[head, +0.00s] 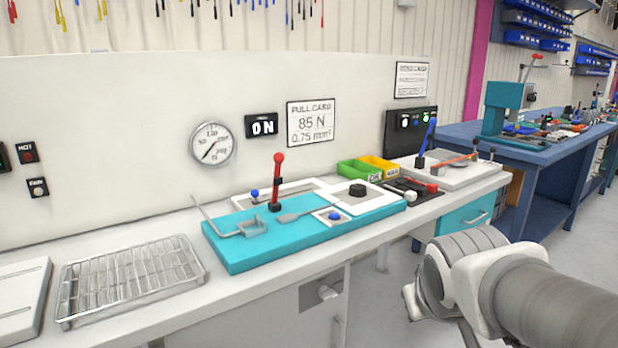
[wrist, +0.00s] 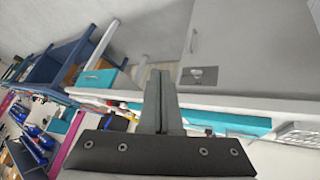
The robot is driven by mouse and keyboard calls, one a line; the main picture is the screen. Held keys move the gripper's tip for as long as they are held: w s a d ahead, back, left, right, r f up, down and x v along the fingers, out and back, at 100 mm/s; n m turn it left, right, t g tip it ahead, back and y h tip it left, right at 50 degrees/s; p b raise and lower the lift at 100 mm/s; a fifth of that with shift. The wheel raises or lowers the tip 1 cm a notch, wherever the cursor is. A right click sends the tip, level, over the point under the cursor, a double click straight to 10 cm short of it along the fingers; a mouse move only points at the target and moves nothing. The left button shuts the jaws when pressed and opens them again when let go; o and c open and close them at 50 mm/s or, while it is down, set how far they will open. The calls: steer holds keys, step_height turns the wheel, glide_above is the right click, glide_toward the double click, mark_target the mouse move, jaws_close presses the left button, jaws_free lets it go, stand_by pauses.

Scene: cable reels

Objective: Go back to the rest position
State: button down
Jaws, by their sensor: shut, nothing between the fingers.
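My gripper shows in the wrist view (wrist: 170,132), with its two grey fingers together and nothing between them. The wrist view is turned, with the bench and its cabinet fronts beyond the fingers. In the head view my arm reaches in from the lower right, in front of the bench and over the floor. The fingers cannot be made out clearly in the head view. No rest marker or stand for the arm shows.
A white bench (head: 120,318) runs along the wall. It carries a wire rack (head: 130,278), a turquoise fixture (head: 240,257) with a red-knobbed lever (head: 277,180), and green (head: 358,172) and yellow (head: 380,166) bins. A blue bench (head: 530,155) stands at right. Open floor (head: 560,235) lies between.

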steer(key=s+a+m+g+y, duration=0.1)
steer(key=s+a+g+y, duration=0.15)
steer(key=s, duration=0.85)
step_height(320, 180, up, 22)
steer(key=p, duration=2.2)
steer(key=shift+a+t, duration=0.25)
steer(key=shift+t, duration=0.2)
steer(key=shift+h, duration=0.25)
